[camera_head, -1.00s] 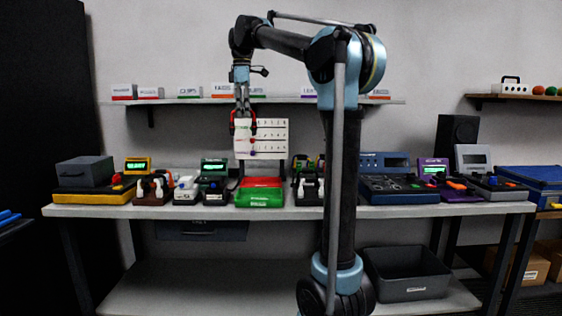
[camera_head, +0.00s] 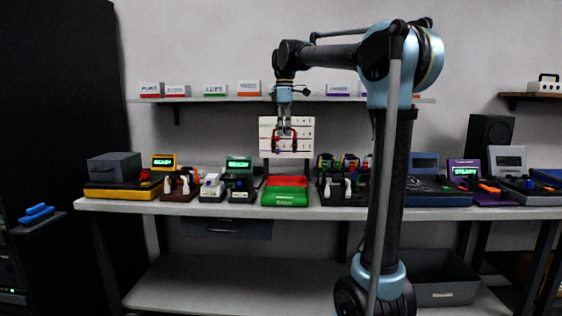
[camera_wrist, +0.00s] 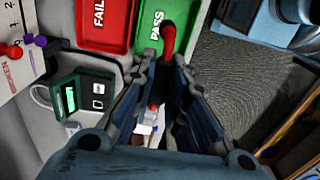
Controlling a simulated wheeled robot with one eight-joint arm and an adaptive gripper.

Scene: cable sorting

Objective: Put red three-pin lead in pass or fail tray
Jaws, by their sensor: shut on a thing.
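My gripper (camera_head: 285,129) hangs above the bench, in front of the white numbered board, and is shut on the red lead (camera_head: 295,142). The lead droops on both sides of the fingers. In the wrist view, a red end of the lead (camera_wrist: 168,42) sticks out past the fingertips (camera_wrist: 160,68); its pins cannot be made out. The red FAIL tray (camera_wrist: 104,30) and the green PASS tray (camera_wrist: 151,28) lie beyond the fingers. In the head view, the red tray (camera_head: 287,181) is behind the green tray (camera_head: 285,199), both below my gripper.
A tester with a green screen (camera_head: 239,164) stands left of the trays. A rack with coloured leads (camera_head: 342,185) stands to their right. The white board (camera_head: 304,137) rises behind. Several devices crowd the rest of the bench (camera_head: 150,207). The air around my gripper looks clear.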

